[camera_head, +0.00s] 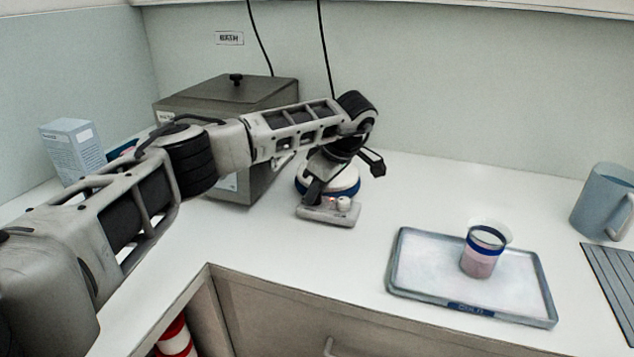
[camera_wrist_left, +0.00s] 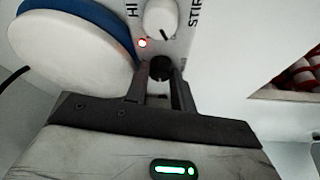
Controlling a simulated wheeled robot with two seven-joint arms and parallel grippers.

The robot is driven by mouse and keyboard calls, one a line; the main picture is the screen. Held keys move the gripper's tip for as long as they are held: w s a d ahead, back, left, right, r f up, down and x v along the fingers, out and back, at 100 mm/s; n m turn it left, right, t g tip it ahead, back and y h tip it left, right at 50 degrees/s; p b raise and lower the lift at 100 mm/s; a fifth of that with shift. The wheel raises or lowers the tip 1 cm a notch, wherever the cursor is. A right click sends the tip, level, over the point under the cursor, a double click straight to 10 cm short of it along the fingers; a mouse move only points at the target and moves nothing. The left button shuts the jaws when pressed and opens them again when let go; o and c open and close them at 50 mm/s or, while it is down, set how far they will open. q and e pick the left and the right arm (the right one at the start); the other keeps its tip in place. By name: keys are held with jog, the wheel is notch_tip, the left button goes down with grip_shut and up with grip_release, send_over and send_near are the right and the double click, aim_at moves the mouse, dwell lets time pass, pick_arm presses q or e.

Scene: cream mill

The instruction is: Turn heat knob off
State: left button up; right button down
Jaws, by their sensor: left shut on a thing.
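The hotplate stirrer (camera_head: 330,213) stands on the counter, with a white round plate over a blue ring and a light front panel. My left gripper (camera_head: 308,199) reaches down over the left part of this panel. In the left wrist view, my left gripper (camera_wrist_left: 160,84) is shut on the dark heat knob (camera_wrist_left: 160,67), whose sides are partly hidden by the fingers. A white knob (camera_wrist_left: 160,18) sits beside it near the STIR marking. A red light (camera_wrist_left: 142,43) glows between them. I cannot read the heat knob's setting. My right gripper is out of view.
A grey metal box (camera_head: 230,95) stands behind my left arm, with a carton (camera_head: 72,150) at left. A tray (camera_head: 400,262) holds a cup (camera_head: 478,262) of pink contents. A blue-grey mug (camera_head: 601,200) stands at right. The counter between stirrer and tray is clear.

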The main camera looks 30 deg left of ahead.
pick_arm(q)
jog(key=n+g, duration=0.1)
jog(key=n, duration=0.2)
jog(key=shift+w+r+p, duration=0.1)
jog(key=shift+p, duration=0.25)
jog(key=shift+a+n+g+h, duration=0.1)
jog(key=shift+n+g+h, duration=0.3)
jog(key=shift+n, duration=1)
jog(key=o, duration=1)
